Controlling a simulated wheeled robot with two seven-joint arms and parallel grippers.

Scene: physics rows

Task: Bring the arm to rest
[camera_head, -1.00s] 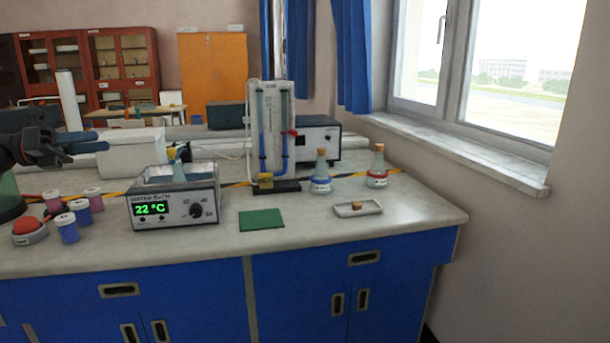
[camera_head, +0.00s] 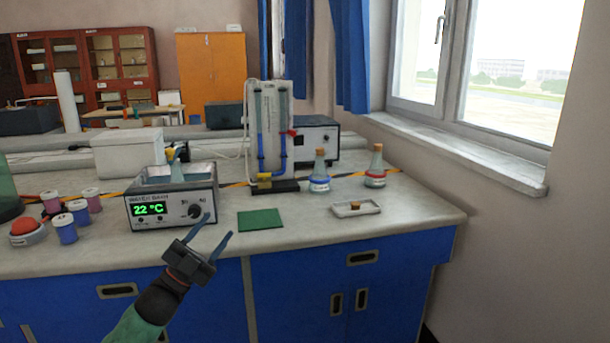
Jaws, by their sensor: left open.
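My left gripper (camera_head: 212,236) is open and empty. Its arm rises from the bottom edge of the head view, and its two dark fingers spread upward in front of the bench's front edge. The fingertips show just below and right of the water bath (camera_head: 171,211), whose display reads 22 °C. I cannot tell whether the gripper touches the bench. My right gripper is not in view.
On the bench (camera_head: 330,232) are a green mat (camera_head: 260,219), a white tray (camera_head: 342,211) with a small brown piece, two stoppered flasks (camera_head: 319,172) (camera_head: 375,167), several small jars (camera_head: 66,228) and a red-topped device (camera_head: 27,233). The front right is clear.

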